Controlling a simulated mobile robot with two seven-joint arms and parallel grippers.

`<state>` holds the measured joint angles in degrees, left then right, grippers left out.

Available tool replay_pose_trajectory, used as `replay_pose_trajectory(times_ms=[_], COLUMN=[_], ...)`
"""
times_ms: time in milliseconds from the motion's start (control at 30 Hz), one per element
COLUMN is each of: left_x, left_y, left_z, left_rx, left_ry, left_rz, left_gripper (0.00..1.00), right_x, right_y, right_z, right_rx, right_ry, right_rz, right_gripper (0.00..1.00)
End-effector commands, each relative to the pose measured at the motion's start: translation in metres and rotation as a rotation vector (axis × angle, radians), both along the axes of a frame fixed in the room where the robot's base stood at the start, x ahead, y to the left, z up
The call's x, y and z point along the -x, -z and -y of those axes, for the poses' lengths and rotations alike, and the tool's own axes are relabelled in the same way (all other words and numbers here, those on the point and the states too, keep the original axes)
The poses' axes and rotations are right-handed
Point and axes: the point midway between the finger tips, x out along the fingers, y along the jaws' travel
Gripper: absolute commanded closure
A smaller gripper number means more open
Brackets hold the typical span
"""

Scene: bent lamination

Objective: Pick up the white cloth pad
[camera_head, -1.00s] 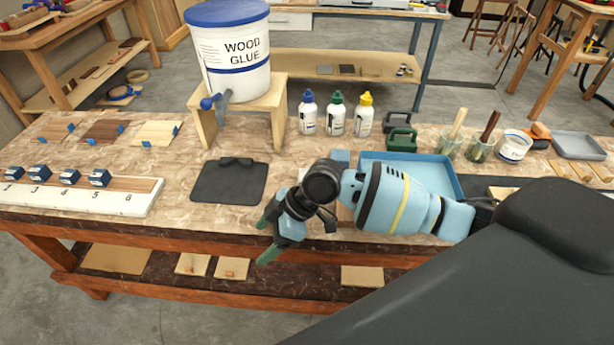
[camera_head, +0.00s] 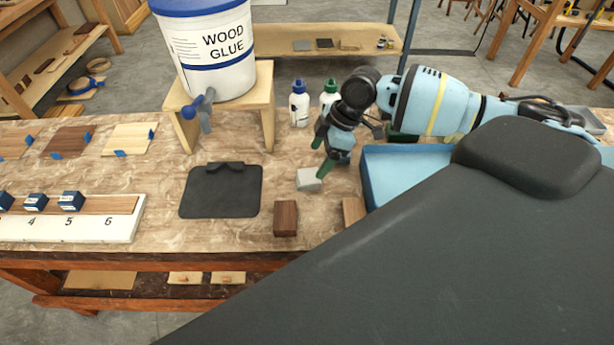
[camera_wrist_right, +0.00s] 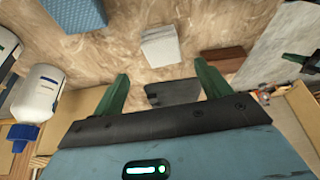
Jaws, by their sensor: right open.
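The white cloth pad (camera_head: 309,180) is a small pale, roughly square block-like piece lying on the marbled tabletop, left of the blue tray. It also shows in the right wrist view (camera_wrist_right: 160,45), beyond the fingertips. My right gripper (camera_head: 322,150) is just above and behind the pad in the head view, its green fingers apart. In the right wrist view the gripper (camera_wrist_right: 162,75) is open, with nothing between the fingers but the view of the table. The pad is apart from the fingers. I do not see my left gripper.
A blue tray (camera_head: 378,172) is right of the pad, a brown wood block (camera_head: 286,218) in front. A black mat (camera_head: 222,190) lies left. The glue bucket (camera_head: 208,48) on its wooden stand (camera_head: 262,97) and bottles (camera_head: 299,104) stand behind. A dark green-tipped part at the right wrist view's edge is unclear.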

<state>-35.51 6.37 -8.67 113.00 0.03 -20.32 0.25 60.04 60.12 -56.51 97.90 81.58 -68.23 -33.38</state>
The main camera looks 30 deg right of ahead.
Motion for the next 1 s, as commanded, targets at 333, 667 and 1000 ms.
replay_pose_trajectory(times_ms=[333,667,1000], left_x=[-0.003,-0.009,-0.009], left_y=[-0.002,-0.008,-0.007], left_z=[-0.002,-0.003,-0.003], left_rx=[-0.005,-0.009,-0.008], left_ry=[0.006,0.01,0.009], left_rz=[0.007,0.024,0.023], left_gripper=[1.0,1.0,1.0], right_x=[-0.003,-0.005,-0.007], right_y=[0.019,0.058,0.065], right_z=[-0.008,-0.024,-0.025], right_rx=[-0.001,-0.001,0.0], right_ry=[-0.001,0.001,0.0], right_rz=[0.0,-0.001,0.0], right_gripper=[0.24,0.24,0.24])
